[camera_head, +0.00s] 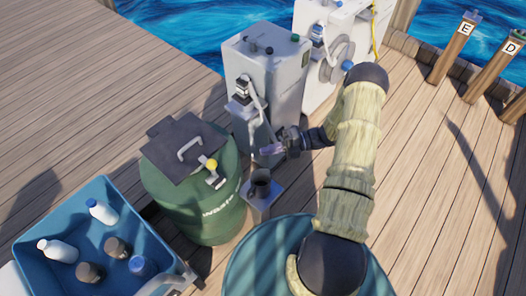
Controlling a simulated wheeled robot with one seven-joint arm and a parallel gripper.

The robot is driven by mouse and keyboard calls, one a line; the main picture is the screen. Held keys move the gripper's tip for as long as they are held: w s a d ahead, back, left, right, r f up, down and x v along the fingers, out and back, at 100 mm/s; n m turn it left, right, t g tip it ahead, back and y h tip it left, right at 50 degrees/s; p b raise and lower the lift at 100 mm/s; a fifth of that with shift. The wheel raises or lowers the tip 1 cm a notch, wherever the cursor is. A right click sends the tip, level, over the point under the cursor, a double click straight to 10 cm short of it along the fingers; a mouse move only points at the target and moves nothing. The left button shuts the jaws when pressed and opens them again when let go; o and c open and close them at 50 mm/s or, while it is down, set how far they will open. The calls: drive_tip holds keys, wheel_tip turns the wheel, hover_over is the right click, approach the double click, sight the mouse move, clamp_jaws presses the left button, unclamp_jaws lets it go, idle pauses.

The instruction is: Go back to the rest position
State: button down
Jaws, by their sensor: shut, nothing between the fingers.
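My gripper (272,149) is shut and empty at the end of my arm, in the middle of the head view. My arm reaches up from the bottom right and bends over so that the gripper points left. The gripper is in front of a tall grey machine (284,80) and above a small stand (263,205) that holds a dark cup (261,184). From this angle I cannot tell how far the gripper is from the machine's front.
A green barrel (207,222) with a dark hatch lid (183,146) stands left of the stand. A blue bin (95,192) with several bottles and jars is at bottom left. A white machine (355,20) stands behind. Lettered posts (455,48) are at right. Wooden deck right of my arm is clear.

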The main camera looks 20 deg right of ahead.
idle(0.4)
drive_tip(key=s+r+m+h+p, duration=0.4)
drive_tip(key=r+m+h, duration=0.1)
drive_tip(key=r+m, duration=0.5)
drive_tip(key=s+a+r+m+t+h+p, duration=0.1)
drive_tip(key=s+r+m+h+p, duration=0.2)
drive_tip(key=r+m+h, duration=0.3)
drive_tip(key=s+r+m+t+h+p, duration=0.1)
drive_tip(key=s+r+m+h+p, duration=0.3)
drive_tip(key=r+m, duration=1.1)
drive_tip(key=s+m+h, duration=0.1)
drive_tip(key=m+h, duration=0.1)
drive_tip(key=m, duration=0.1)
drive_tip(key=shift+a+r+p, duration=0.2)
drive_tip(key=shift+p, duration=0.1)
drive_tip(key=shift+s, duration=0.1)
